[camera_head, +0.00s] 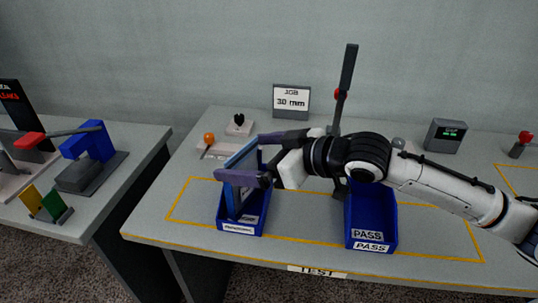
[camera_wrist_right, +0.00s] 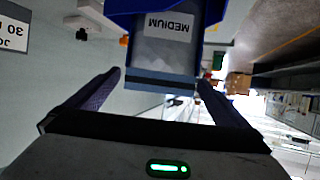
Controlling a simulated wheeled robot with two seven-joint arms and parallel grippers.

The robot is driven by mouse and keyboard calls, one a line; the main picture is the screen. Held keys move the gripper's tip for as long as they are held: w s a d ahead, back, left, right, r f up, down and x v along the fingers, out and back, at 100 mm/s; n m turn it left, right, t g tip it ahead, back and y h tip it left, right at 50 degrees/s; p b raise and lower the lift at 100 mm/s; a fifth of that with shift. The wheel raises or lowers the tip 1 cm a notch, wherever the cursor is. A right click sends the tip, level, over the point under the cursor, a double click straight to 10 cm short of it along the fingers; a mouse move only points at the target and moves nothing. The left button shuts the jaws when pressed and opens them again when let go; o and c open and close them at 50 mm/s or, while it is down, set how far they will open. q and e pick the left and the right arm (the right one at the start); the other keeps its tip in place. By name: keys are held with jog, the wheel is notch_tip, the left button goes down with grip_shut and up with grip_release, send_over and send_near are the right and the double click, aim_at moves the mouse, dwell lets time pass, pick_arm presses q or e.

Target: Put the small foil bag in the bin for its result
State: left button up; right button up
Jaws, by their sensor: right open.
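A flat packet (camera_head: 238,164) with blue edges and a dark grey-blue face stands tilted in the left blue bin (camera_head: 258,221), its upper part above the rim. In the right wrist view a grey-blue face with a blue edge (camera_wrist_right: 160,80) carries an upside-down MEDIUM label. My right gripper (camera_head: 240,157) is open, with its fingers apart on either side of the packet's upper part. I cannot tell whether either finger touches it. The left bin's front label is too small to read. My left gripper is out of view.
A blue PASS bin (camera_head: 371,214) stands to the right, under my right arm. A 30 mm sign (camera_head: 291,101) and a dark upright lever (camera_head: 347,85) stand behind. A grey box with a green display (camera_head: 445,136) is back right. Yellow lines mark the table.

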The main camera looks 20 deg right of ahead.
jog(key=v, duration=0.6)
jog(key=shift+s, duration=0.25)
jog(key=shift+d, duration=0.15)
